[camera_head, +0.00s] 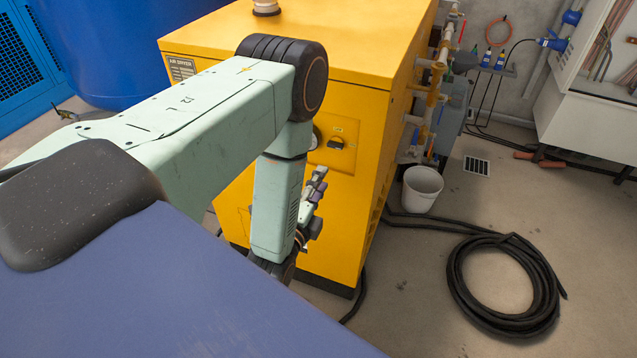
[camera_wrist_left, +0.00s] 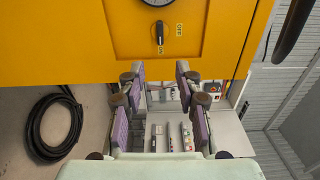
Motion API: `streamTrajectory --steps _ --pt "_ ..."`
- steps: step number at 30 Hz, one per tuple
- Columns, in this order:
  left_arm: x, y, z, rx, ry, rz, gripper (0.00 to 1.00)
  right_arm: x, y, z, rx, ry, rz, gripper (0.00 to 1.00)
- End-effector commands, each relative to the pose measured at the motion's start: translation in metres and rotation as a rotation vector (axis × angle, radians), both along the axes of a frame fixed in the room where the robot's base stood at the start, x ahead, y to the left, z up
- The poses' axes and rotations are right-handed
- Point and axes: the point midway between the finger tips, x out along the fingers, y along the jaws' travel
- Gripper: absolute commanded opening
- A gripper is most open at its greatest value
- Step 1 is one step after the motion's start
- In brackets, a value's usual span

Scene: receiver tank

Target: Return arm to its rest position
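My left arm reaches in from the left in the head view, its upper link level and its forearm hanging down in front of the yellow air dryer (camera_head: 350,205). My left gripper (camera_head: 316,186) is partly hidden behind the forearm, close to the dryer's front. In the left wrist view the gripper (camera_wrist_left: 159,74) has its two purple-padded fingers apart with nothing held between them. The dryer's black switch (camera_wrist_left: 160,36) lies beyond the fingertips, apart from them. The switch also shows in the head view (camera_head: 337,143), right of the forearm.
A white bucket (camera_head: 422,190) stands right of the dryer. A coiled black hose (camera_head: 457,285) lies on the floor at right. A blue tank (camera_head: 110,50) stands behind at left, and pipes with valves (camera_head: 432,85) line the dryer's right side.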

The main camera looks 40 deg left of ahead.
Motion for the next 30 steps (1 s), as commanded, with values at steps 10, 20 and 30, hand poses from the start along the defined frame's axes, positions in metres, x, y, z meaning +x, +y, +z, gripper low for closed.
streamTrajectory --steps 10,20,30 --pt "0.000 0.000 0.000 0.000 0.000 0.000 0.34 0.000 0.000 0.000 0.000 0.000 0.000 0.00" --pt "-0.004 -0.001 -0.028 -0.274 0.072 0.017 0.34 0.000 0.000 0.000 0.000 0.000 0.000 0.00" --pt "-0.099 -0.037 -0.135 -1.030 0.525 0.337 0.34 0.000 0.000 -0.003 0.000 0.000 0.000 0.00"
